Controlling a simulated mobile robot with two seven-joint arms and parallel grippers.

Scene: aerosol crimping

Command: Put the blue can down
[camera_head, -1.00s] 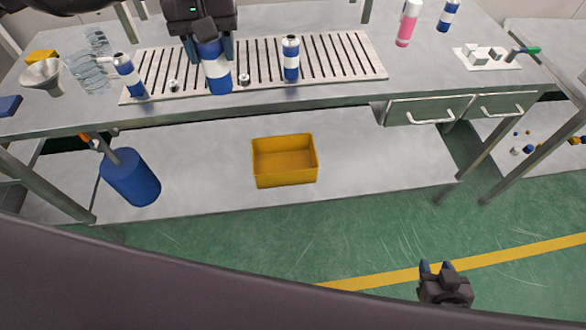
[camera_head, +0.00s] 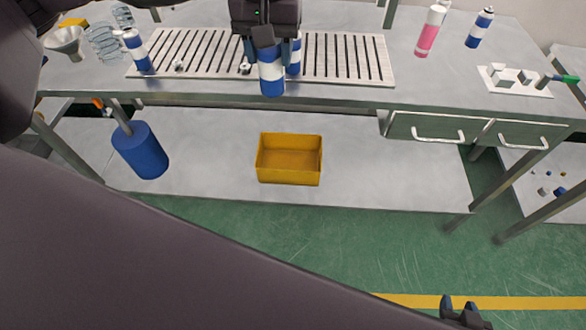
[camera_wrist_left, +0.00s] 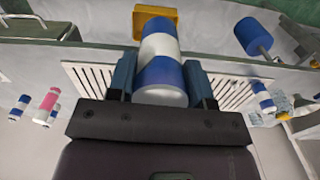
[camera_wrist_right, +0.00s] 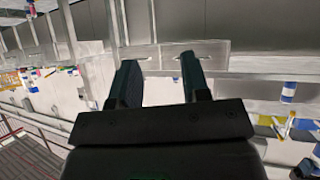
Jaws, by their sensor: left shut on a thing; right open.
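My left gripper (camera_head: 274,50) is shut on a blue can with a white band (camera_head: 271,74), held at the front edge of the slotted rack. The held can also shows between the fingers in the left wrist view (camera_wrist_left: 160,62). A second blue-and-white can (camera_head: 294,56) stands just behind it, partly hidden; I cannot tell whether they touch. Another blue-and-white can (camera_head: 137,51) stands at the rack's left end. My right gripper (camera_head: 465,312) is low over the floor at the bottom right, open and empty in the right wrist view (camera_wrist_right: 160,85).
The slotted rack (camera_head: 388,70) lies on the metal table. A pink bottle (camera_head: 428,36) and a blue can (camera_head: 480,28) stand at the right, near a white block tray (camera_head: 540,90). A yellow bin (camera_head: 289,178) and blue cylinder (camera_head: 140,152) are on the lower shelf.

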